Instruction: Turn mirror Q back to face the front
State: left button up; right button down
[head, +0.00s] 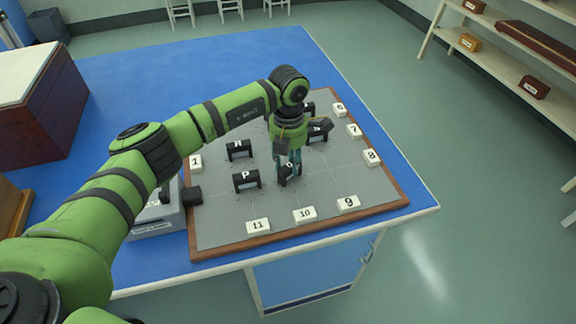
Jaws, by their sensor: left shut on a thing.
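My left gripper (288,172) points down at the middle of the grey board (225,220). It is shut on a small black mirror block, mirror Q (291,177). The fingers hide much of this mirror, and its letter is hard to read. It looks turned at an angle compared with the mirrors to its left, and it stands on the board. Mirror P (246,181) stands just left of it, with its label toward the front. My right gripper is not in view.
Other black mirrors stand at back left (239,150) and back right (318,134), the latter close to my wrist. White numbered blocks, such as 10 (304,214), line the board's edges.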

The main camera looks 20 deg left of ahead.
aim_at(289, 163)
pick_arm(q)
jog(key=m+b, duration=0.2)
jog(key=m, duration=0.1)
jog(key=shift+w+f+b, duration=0.1)
jog(key=shift+b, duration=0.2)
jog(key=shift+m+b, duration=0.75)
jog(key=shift+m, duration=0.45)
jog(key=o, duration=1.1)
jog(key=shift+o, duration=0.2)
notch_tip(289, 163, up, 12)
jog(key=shift+r, duration=0.2)
jog(key=shift+d, duration=0.1)
